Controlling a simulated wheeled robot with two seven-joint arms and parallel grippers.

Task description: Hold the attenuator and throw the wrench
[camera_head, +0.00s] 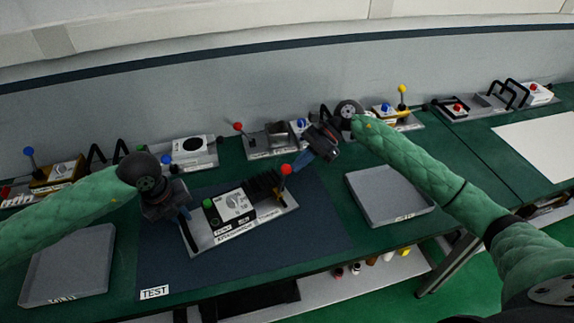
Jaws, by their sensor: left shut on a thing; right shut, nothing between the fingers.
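The attenuator (262,222) is most likely the unit on the dark mat: a metal base plate with lettering too small to read surely, a white dial box (236,204), a green knob (207,203) and a black finned block. A lever with a red ball (286,170) stands at its far right end; it may be the wrench. My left gripper (185,214) is shut on the left end of the attenuator's base, its exact contact partly hidden. My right gripper (298,152) is shut and empty, above and just right of the red ball, apart from it.
A grey tray (388,194) lies right of the mat, another (68,265) at the left. Several other units with levers line the wall, including one with a red ball (238,126) and one with a yellow ball (403,88). The mat's front, by the TEST label (154,292), is clear.

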